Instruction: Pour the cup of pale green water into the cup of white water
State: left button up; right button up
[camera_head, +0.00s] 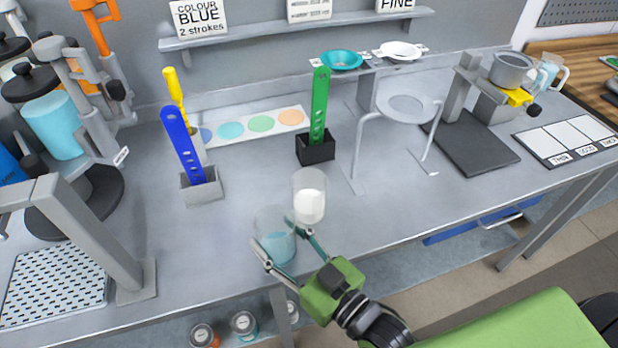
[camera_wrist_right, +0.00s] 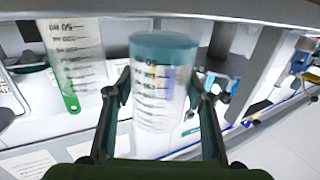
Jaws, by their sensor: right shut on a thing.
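My right gripper (camera_head: 283,252) is shut around a clear cup (camera_head: 270,222) near the front edge of the bench. The cup holds pale blue-green water and looks about upright. Whether its base touches the bench is unclear. A second clear cup (camera_head: 308,184) with white liquid is just behind and to the right, very close to the held cup. In the right wrist view the held cup (camera_wrist_right: 155,105) is between the two fingers (camera_wrist_right: 160,95), and another graduated cup (camera_wrist_right: 78,50) shows at the left. My left gripper is not in view.
A blue slotted strip (camera_head: 182,145) and a green one (camera_head: 319,105) stand in holders behind the cups. A white ring stand (camera_head: 405,105) is to the right. A perforated tray (camera_head: 55,285) is at the left.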

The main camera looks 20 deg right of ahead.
jog(key=shift+w+d+r+m+g+p, duration=0.35)
jog(key=shift+r+m+p, duration=0.25)
jog(key=shift+m, duration=0.3)
jog(key=shift+w+d+r+m+g+p, duration=0.25)
jog(key=shift+w+d+r+m+p, duration=0.3)
jog(key=shift+m, duration=0.35)
notch_tip(320, 180, up, 7)
jog(key=w+d+m+g+p, duration=0.1)
jog(key=m+g+p, duration=0.1)
jog(key=m+p, duration=0.2)
jog(key=p, duration=0.3)
jog(key=shift+w+d+f, duration=0.2)
jog(key=shift+m, duration=0.3)
jog(key=shift+s, duration=0.1)
jog(key=shift+f+m, duration=0.15)
jog(key=shift+m, duration=0.15)
jog(key=shift+g+y, duration=0.3)
